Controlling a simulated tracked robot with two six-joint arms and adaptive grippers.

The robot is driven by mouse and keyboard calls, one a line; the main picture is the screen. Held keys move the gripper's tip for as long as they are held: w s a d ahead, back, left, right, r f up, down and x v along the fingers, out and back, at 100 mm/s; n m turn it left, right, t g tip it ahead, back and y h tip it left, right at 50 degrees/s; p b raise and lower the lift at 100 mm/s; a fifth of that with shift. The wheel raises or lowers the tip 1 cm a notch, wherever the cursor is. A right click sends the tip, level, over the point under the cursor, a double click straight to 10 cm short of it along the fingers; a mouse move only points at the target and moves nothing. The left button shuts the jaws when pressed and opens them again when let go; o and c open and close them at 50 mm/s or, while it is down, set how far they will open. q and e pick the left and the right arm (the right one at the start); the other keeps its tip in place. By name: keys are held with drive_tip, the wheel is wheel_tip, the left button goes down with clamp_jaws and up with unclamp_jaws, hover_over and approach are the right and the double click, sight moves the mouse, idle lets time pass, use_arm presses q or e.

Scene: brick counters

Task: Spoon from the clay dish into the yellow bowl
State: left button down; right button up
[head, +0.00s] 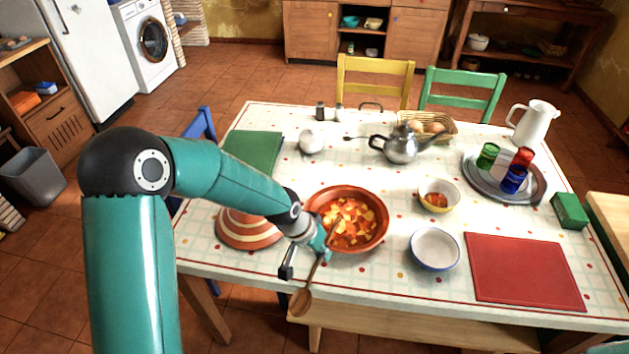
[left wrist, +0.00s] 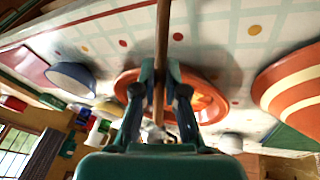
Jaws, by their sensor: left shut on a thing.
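My left gripper (head: 322,250) is shut on the handle of a wooden spoon (head: 301,301). In the left wrist view the spoon handle (left wrist: 163,30) passes between the fingers (left wrist: 160,85). The clay dish (head: 383,232) holds chunky orange and yellow food; it also shows behind the fingers in the left wrist view (left wrist: 205,110). The yellow bowl (head: 452,205) stands right of the dish with some orange food inside. My right gripper is out of view.
A blue-rimmed white bowl (head: 435,264) and red mat (head: 525,270) lie to the right. A striped clay lid (head: 243,230) is left of the dish. A metal teapot (head: 400,147) and tray of glasses (head: 478,180) stand farther back.

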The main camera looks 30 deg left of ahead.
use_arm(q)
drive_tip(key=shift+a, duration=0.2)
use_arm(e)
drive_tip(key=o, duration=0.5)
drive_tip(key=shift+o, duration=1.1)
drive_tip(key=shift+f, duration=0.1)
use_arm(q)
drive_tip(key=w+a+r+n+y+b, duration=0.1)
drive_tip(key=w+a+r+n+y, duration=0.2)
drive_tip(key=w+n, duration=0.4)
drive_tip(key=w+a+r+n+g+y+b, duration=0.1)
drive_tip(key=w+n, duration=0.6)
drive_tip(key=n, duration=0.7)
drive_tip(key=shift+a+r+g+y+b, duration=0.4)
drive_tip(key=shift+a+r+y, duration=1)
drive_tip(key=shift+a, duration=0.95)
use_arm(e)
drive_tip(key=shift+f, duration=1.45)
use_arm(q)
drive_tip(key=shift+f, duration=0.15)
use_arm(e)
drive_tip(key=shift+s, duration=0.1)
